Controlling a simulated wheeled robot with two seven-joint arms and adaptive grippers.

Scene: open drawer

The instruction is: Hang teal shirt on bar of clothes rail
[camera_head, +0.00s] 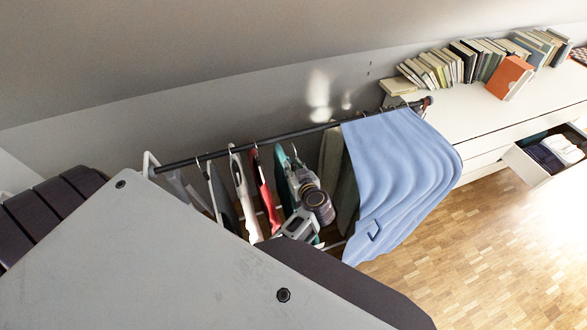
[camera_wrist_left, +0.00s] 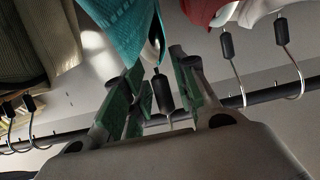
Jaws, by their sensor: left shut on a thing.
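The teal shirt (camera_head: 283,172) is on a hanger among other clothes at the rail's bar (camera_head: 262,141). It also shows in the left wrist view (camera_wrist_left: 128,28), where the hanger's black neck (camera_wrist_left: 162,93) sits between my fingers. My left gripper (camera_head: 296,178) is at the shirt's upper part, just below the bar, and is shut on the hanger. In the left wrist view my gripper (camera_wrist_left: 160,92) hides most of the hook and part of the bar (camera_wrist_left: 66,136), so I cannot tell whether the hook rests on it. My right gripper is not in view.
A red garment (camera_head: 265,195) and a white one (camera_head: 242,190) hang left of the teal shirt. Dark clothes (camera_head: 347,190) and a large blue cloth (camera_head: 400,170) hang to its right. A white dresser (camera_head: 470,115) with books and an open drawer (camera_head: 548,158) stands beyond the rail.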

